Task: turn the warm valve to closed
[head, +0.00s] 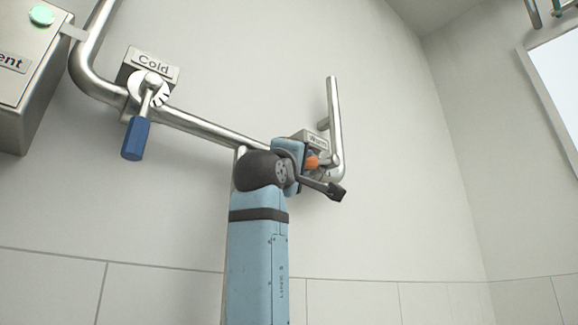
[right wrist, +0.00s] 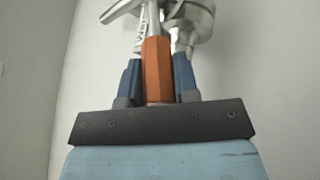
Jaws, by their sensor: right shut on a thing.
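The warm valve sits on the pipe at the right in the head view, with its label box (head: 318,138) partly hidden behind my right arm. Its orange handle (head: 312,162) shows only in part there. In the right wrist view the orange handle (right wrist: 157,70) stands between the two blue fingers of my right gripper (right wrist: 158,83), which is shut on it. The metal valve body (right wrist: 190,18) is just beyond the fingertips. In the head view my right gripper is mostly hidden by its own wrist. My left gripper is not in view.
The cold valve with a blue handle (head: 136,138) hangs on the same pipe (head: 205,126) to the left. A grey metal box with a green button (head: 41,15) is at the far left. A framed panel (head: 560,80) is on the right wall. The wall below the pipe is clear.

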